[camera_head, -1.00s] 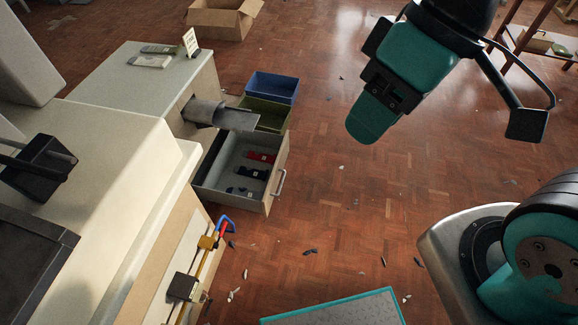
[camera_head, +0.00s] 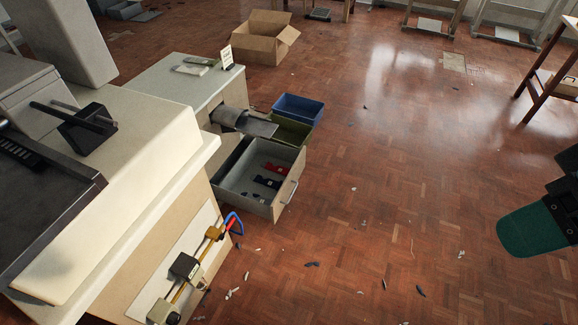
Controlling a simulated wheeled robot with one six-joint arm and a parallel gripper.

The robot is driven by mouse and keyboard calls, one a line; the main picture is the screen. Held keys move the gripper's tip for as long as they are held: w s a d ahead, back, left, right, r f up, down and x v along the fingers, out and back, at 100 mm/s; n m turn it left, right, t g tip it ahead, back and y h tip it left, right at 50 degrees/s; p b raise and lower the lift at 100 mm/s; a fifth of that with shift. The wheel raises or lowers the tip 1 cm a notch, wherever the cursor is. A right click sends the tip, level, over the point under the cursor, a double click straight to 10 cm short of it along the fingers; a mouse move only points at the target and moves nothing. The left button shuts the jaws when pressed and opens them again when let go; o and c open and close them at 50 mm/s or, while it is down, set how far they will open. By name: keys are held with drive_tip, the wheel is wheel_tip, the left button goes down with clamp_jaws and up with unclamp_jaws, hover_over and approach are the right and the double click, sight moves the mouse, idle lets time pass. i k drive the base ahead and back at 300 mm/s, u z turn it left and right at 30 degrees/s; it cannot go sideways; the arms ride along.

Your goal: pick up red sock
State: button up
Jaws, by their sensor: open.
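A small red item, which looks like the red sock (camera_head: 276,168), lies in the open grey drawer (camera_head: 288,197) of the cabinet left of centre. It is small in the picture, so its fine shape is hard to tell. Only part of my gripper (camera_head: 532,230) shows, a teal piece at the right edge. It is open, with the rest out of frame. It is well to the right of the drawer and apart from the red sock.
A dark navy item (camera_head: 266,182) lies beside the red one. Blue (camera_head: 299,107) and olive (camera_head: 290,130) bins stand behind. A cardboard box (camera_head: 263,38) is farther back. The wooden floor to the right is mostly clear, with scattered scraps.

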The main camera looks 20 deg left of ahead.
sight(273, 167)
drive_tip(key=z, duration=0.2)
drive_tip(key=i, duration=2.5)
drive_tip(key=u, duration=1.65)
drive_tip(key=i, duration=0.85)
drive_tip(key=u, duration=0.85)
